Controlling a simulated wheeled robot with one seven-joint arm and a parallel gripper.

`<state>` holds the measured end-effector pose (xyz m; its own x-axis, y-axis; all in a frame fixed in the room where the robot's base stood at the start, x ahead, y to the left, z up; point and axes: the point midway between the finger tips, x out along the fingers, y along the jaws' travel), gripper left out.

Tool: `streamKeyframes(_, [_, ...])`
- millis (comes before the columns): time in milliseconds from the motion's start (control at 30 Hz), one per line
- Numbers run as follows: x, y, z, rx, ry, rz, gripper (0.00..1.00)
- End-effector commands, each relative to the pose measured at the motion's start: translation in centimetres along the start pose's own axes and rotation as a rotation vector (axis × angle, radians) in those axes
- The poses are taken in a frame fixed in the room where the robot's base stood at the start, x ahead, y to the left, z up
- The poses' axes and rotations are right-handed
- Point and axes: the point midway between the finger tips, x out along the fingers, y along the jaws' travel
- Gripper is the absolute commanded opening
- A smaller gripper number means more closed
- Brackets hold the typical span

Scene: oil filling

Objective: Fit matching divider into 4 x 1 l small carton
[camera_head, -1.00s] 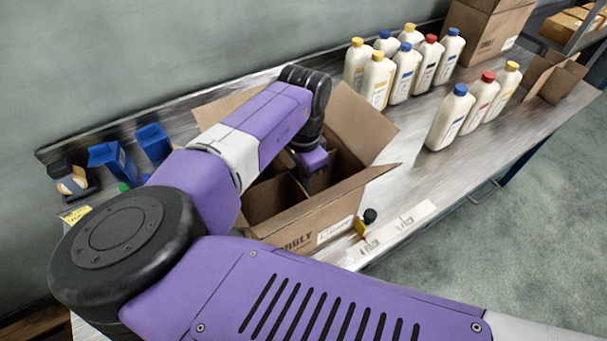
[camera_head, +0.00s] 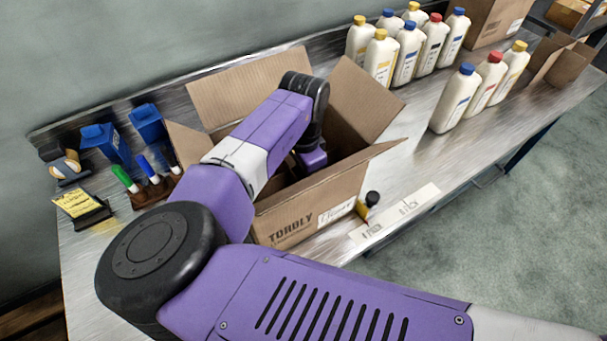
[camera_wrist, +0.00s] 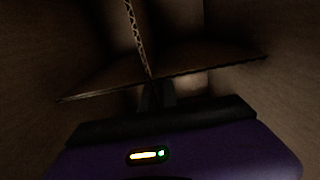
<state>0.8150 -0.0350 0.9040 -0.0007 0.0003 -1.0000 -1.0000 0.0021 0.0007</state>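The open brown carton (camera_head: 318,208) stands on the metal bench with its flaps spread outward. My gripper (camera_wrist: 156,96) reaches down inside it; my arm and the carton wall hide the fingers in the head view. In the wrist view, the cardboard divider (camera_wrist: 105,86) shows as crossing panels, with a corrugated edge running away from the crossing. My fingers sit close together at the crossing and appear shut on the divider. The divider is down between the carton walls. Its lower edges and how it meets the carton bottom are hidden.
Several white bottles (camera_head: 408,52) with coloured caps stand at the back right, with three more (camera_head: 484,92) nearer the front. Markers (camera_head: 148,170), blue boxes (camera_head: 105,142) and a tape dispenser (camera_head: 65,168) are at left. A small dark-capped bottle (camera_head: 371,200) stands by the carton's right front.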

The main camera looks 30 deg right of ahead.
Motion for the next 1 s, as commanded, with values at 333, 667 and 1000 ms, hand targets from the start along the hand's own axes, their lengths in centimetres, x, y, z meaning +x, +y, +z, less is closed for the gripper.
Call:
streamKeyframes(333, [0.0, 0.0, 0.0, 0.0, 0.0, 0.0, 0.27])
streamKeyframes(667, [-0.1, 0.0, 0.0, 0.0, 0.0, -0.001, 0.29])
streamKeyframes(1000, [-4.5, -0.1, 0.0, -0.001, 0.001, -0.002, 0.29])
